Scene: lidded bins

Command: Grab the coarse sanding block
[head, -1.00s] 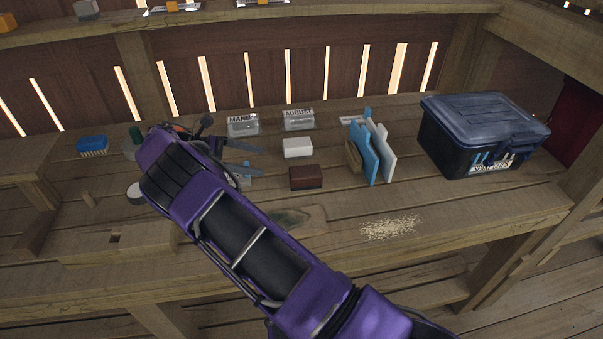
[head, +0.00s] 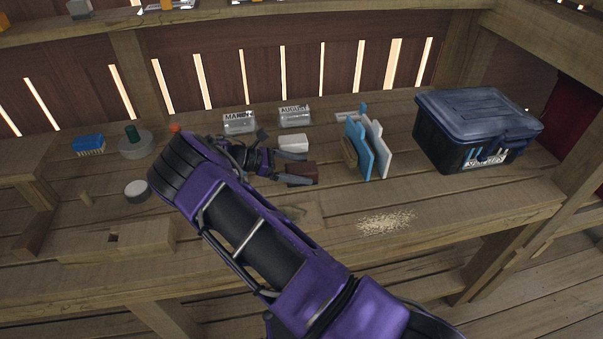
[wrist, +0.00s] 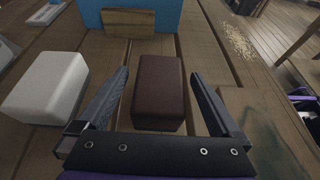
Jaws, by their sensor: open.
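A dark brown block (wrist: 158,92) lies flat on the bench between the two fingers of my gripper (wrist: 158,74) in the wrist view. It also shows in the head view (head: 306,172), partly covered by the fingers. My gripper (head: 298,169) is open, with a gap between each finger and the block. A white block (wrist: 48,86) lies to the left, outside the left finger; the head view shows it behind the gripper (head: 294,141). No label tells which block is the coarse one.
Blue and white upright panels (head: 365,149) stand right of the blocks. A dark lidded toolbox (head: 475,130) is farther right. Two labelled clear boxes, MARCH (head: 239,123) and AUGUST (head: 295,116), stand behind. Sawdust (head: 386,222) lies on otherwise bare front planks.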

